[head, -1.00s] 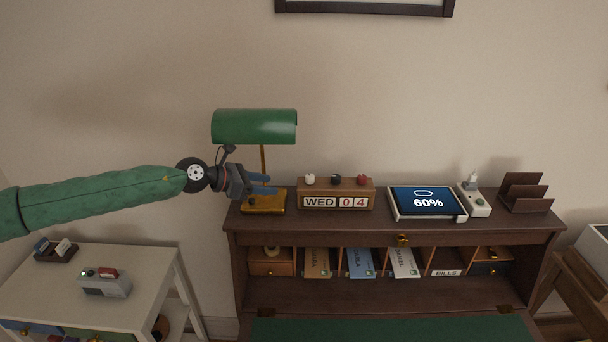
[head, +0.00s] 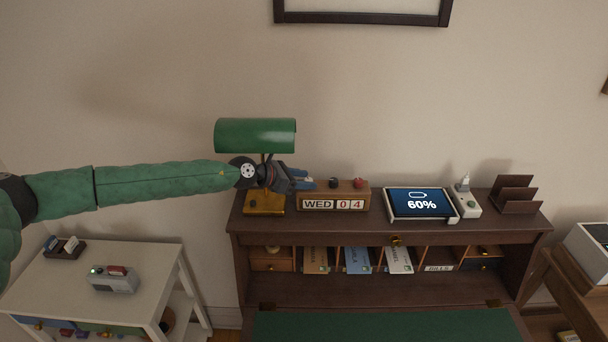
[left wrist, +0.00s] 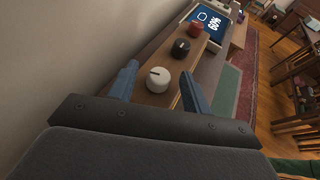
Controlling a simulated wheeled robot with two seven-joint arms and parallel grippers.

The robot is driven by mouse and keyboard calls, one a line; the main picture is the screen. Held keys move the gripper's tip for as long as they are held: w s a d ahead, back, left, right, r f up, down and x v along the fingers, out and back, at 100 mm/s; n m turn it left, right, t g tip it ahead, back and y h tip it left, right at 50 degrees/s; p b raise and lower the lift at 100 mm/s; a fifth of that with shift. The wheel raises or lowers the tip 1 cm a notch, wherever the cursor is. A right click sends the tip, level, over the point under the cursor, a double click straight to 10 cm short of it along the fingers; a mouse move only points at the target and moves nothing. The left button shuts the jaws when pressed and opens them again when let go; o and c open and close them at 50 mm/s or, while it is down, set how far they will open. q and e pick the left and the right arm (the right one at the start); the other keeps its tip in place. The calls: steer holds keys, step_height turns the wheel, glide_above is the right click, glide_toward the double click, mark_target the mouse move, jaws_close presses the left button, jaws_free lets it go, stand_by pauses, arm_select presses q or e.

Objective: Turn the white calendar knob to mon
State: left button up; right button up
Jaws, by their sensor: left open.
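The wooden calendar block (head: 334,203) stands on top of the desk and reads WED 04. In the left wrist view its white knob (left wrist: 158,80) has a dark pointer mark, with a black knob (left wrist: 181,47) and a red knob (left wrist: 195,30) beyond it. My left gripper (head: 308,183) is open at the calendar's left end. In the left wrist view its blue fingers (left wrist: 158,88) stand apart on both sides of the white knob. My right gripper is not in view.
A green-shaded lamp (head: 255,135) with a brass base (head: 264,202) stands just left of the calendar, close to my left gripper.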

arm_select(q)
steer(key=shift+d, duration=0.15)
steer(key=shift+c, duration=0.4)
steer(key=c, duration=0.9)
